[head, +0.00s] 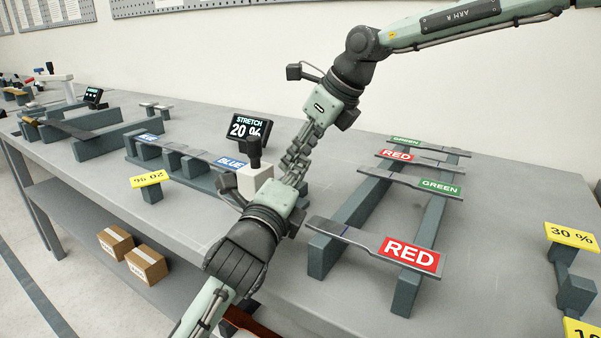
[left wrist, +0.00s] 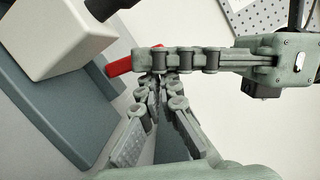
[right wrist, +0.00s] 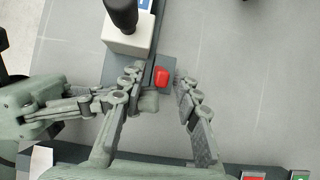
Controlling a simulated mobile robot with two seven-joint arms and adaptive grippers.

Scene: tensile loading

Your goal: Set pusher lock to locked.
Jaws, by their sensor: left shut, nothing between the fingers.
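The pusher is a white block with a black knob (head: 254,170) on a dark slate rail, near the middle of the table. A small red lever, which looks like the pusher lock, shows beside it in the right wrist view (right wrist: 162,76) and left wrist view (left wrist: 119,65); grippers hide it in the head view. My right gripper (right wrist: 158,88) is open, its fingers apart on either side of the red lever. My left gripper (left wrist: 158,85) is shut and empty close to the lever, crossing the right gripper's finger. I cannot tell whether either touches the lever.
A stretch display (head: 249,128) stands behind the pusher. Right of it, a rack (head: 408,292) holds several red- and green-labelled strips. A blue-labelled strip (head: 228,162) lies on the rail at left. The two grippers crowd each other.

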